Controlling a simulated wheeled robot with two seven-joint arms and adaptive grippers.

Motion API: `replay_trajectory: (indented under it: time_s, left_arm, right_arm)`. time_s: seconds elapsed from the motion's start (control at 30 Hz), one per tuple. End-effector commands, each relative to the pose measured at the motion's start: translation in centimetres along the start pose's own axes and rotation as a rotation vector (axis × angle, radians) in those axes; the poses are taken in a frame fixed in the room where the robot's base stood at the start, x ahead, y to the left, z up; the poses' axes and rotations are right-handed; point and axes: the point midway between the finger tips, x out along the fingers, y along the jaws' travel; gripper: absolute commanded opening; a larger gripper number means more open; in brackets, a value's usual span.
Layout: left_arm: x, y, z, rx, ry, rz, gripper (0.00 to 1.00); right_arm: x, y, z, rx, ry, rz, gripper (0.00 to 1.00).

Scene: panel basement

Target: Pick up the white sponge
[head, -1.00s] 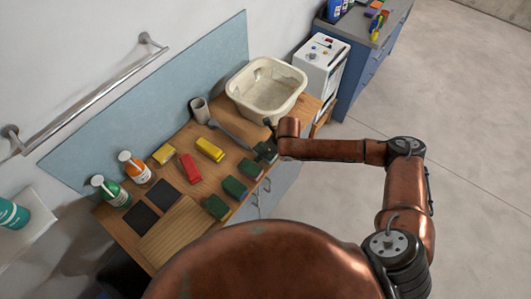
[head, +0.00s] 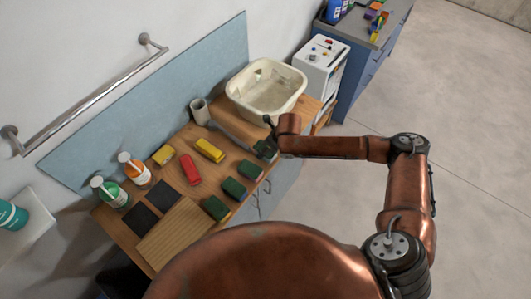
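I cannot make out a white sponge in the head view. Several coloured sponges lie on the wooden worktop: a red one (head: 190,169), a yellow one (head: 209,150), a smaller yellow one (head: 164,155), and dark green ones, including one (head: 250,169) near the front edge and another (head: 215,208) nearer to me. My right gripper (head: 266,138) is at the worktop's front edge, just below the basin. It is small, dark and partly hidden by its own wrist, so its fingers and any hold are unclear. My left gripper is out of view.
A green bottle (head: 110,192) and an orange bottle (head: 134,168) stand by the wall. Two dark squares and a ribbed board (head: 174,232) lie nearer. Open floor is at right.

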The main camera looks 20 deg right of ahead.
Motion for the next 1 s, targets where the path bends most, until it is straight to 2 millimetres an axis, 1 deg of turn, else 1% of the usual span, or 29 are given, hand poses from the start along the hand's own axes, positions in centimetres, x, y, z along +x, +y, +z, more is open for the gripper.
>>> replay_trajectory:
  time_s: [0.03,0.07,0.17,0.3,0.33,0.4,0.5,0.6,0.73,0.83,1.0]
  left_arm:
    - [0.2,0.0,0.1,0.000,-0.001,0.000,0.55]
    - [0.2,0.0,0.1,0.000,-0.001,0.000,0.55]
    - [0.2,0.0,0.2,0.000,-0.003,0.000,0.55]
    - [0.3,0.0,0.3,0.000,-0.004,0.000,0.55]
    - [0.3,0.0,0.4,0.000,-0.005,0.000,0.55]
    - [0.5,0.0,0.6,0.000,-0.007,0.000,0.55]
    - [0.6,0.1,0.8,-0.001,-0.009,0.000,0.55]
    - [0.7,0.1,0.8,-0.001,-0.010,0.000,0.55]
    - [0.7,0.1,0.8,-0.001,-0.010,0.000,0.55]
    - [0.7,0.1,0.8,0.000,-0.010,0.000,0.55]
    - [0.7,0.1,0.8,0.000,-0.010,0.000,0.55]
  right_arm:
    - [-0.8,-0.1,0.5,-0.002,-0.004,-0.003,0.30]
    - [-1.4,0.0,0.4,-0.002,-0.002,-0.003,0.30]
    - [-3.9,0.9,-0.4,-0.003,-0.002,-0.001,0.30]
    - [-8.0,2.1,-1.4,-0.004,-0.003,-0.003,0.30]
    - [-8.8,2.5,-1.7,-0.004,-0.002,-0.002,0.30]
    - [-9.9,3.4,-3.1,-0.003,0.001,-0.001,0.30]
    - [-11.5,4.5,-4.6,-0.003,0.001,-0.001,0.30]
    - [-12.9,5.3,-5.7,-0.002,0.001,-0.001,0.30]
    - [-14.1,6.1,-6.7,-0.001,0.000,0.000,0.30]
    - [-14.6,6.4,-7.1,0.000,-0.001,-0.001,0.30]
    - [-14.8,6.5,-7.3,0.001,-0.001,0.000,0.30]
